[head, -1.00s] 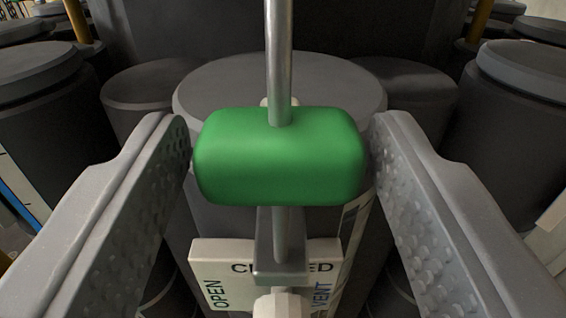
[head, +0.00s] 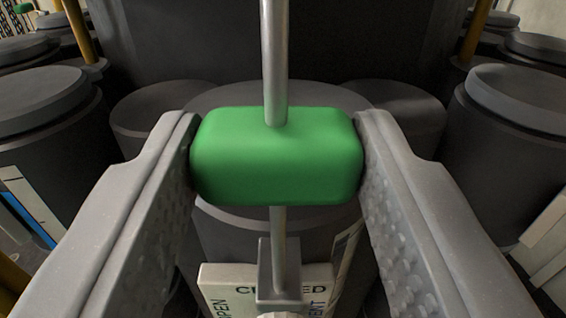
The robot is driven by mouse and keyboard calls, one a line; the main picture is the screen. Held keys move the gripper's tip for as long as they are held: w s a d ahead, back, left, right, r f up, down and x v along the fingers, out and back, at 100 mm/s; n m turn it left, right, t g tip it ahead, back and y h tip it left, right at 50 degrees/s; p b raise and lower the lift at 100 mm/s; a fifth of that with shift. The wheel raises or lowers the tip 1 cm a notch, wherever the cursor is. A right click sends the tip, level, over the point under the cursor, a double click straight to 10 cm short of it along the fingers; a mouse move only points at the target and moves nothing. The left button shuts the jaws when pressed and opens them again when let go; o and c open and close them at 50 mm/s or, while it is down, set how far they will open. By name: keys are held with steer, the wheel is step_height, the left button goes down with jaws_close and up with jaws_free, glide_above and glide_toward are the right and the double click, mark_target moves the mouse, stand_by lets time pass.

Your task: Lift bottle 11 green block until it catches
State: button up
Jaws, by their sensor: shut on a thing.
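The green block (head: 276,157) sits on an upright metal rod (head: 274,60) in the middle of the view. My gripper (head: 277,150) has one finger against each side of the block and is shut on it. Below the block the rod runs down through a grey metal bracket (head: 278,272). Behind the bracket is a white plate (head: 222,282) with lettering, partly hidden; "OPEN" and "VENT" are cut off by the lower edge. A dark grey cylinder (head: 225,222) stands right behind the block. No bottle number is visible.
Dark grey lidded cylinders stand close on the left (head: 50,135) and right (head: 510,140). A large dark body (head: 370,45) fills the back. Yellow posts rise at upper left (head: 79,30) and upper right (head: 475,28). Another green block (head: 28,47) shows at far upper left.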

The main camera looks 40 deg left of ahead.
step_height(320, 180, up, 6)
steer(key=p, duration=0.4)
steer(key=shift+r+p, duration=0.25)
steer(key=shift+p, duration=0.05)
stand_by(0.6)
steer(key=shift+f, duration=0.1)
steer(key=o, duration=1.2)
steer(key=shift+c, duration=0.2)
steer(key=b+v, duration=0.6)
steer(key=v, duration=0.3)
steer(key=shift+f, duration=0.1)
